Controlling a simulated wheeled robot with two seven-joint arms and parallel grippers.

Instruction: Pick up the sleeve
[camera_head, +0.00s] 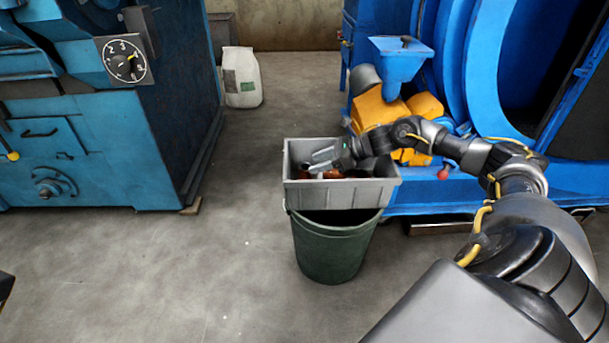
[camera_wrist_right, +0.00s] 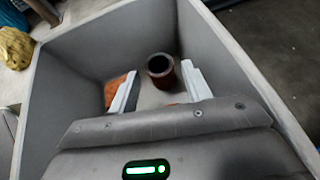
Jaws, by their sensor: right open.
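A reddish-brown hollow sleeve (camera_wrist_right: 160,72) stands in the grey bin (camera_head: 340,194), its dark open end facing the right wrist camera. More reddish-brown pieces lie in the bin; one (camera_wrist_right: 115,88) shows beside the left finger in the wrist view. In the head view brown parts (camera_head: 332,174) show just below my right gripper (camera_head: 322,158). That gripper is open and reaches into the bin from the right. In the wrist view its two pale fingers stand either side of the sleeve, apart from it. My left gripper is out of view.
The bin rests on a dark green barrel (camera_head: 328,250). A blue machine (camera_head: 480,188) with yellow parts (camera_head: 378,108) stands close on the right. A teal machine (camera_head: 90,150) is at left, a white sack (camera_head: 241,78) behind.

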